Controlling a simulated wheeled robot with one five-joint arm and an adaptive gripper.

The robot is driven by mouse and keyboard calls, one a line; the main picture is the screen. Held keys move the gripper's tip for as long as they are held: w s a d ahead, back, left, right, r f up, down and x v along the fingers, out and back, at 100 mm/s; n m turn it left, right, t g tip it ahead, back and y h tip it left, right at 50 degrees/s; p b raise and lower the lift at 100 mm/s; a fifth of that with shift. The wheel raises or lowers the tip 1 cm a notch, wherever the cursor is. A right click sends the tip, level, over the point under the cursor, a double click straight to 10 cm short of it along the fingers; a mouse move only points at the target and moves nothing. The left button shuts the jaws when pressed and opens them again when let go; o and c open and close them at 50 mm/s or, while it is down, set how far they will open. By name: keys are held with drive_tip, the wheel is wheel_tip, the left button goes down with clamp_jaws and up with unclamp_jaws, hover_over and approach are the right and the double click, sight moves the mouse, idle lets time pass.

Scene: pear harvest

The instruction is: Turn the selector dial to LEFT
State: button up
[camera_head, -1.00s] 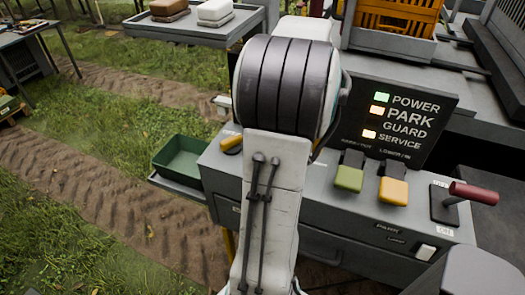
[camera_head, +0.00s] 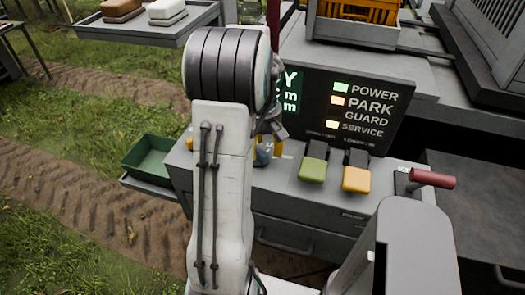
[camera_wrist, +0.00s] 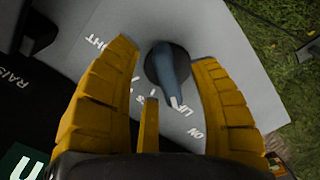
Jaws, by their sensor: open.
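The selector dial (camera_wrist: 155,72) shows in the wrist view as a dark round base with a blue-grey pointer handle (camera_wrist: 172,70). The handle's narrow end points down and slightly right in the picture, toward a white label that is only partly readable. Another label, ending in "GHT", lies to the left. My gripper (camera_wrist: 165,54) is open, its two yellow fingers on either side of the dial, with no clear contact. In the head view, a bit of the blue handle (camera_head: 263,153) shows between yellow finger parts beside my arm, which hides most of the gripper.
Right of the dial on the console stand a green lever (camera_head: 312,170), a yellow lever (camera_head: 356,179) and a red-handled lever (camera_head: 432,179). A dark display panel (camera_head: 385,75) stands behind them, lit at POWER, PARK and SERVICE. A green tray (camera_head: 150,155) lies left.

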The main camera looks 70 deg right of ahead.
drive_tip(key=shift+f, duration=0.8)
clamp_jaws()
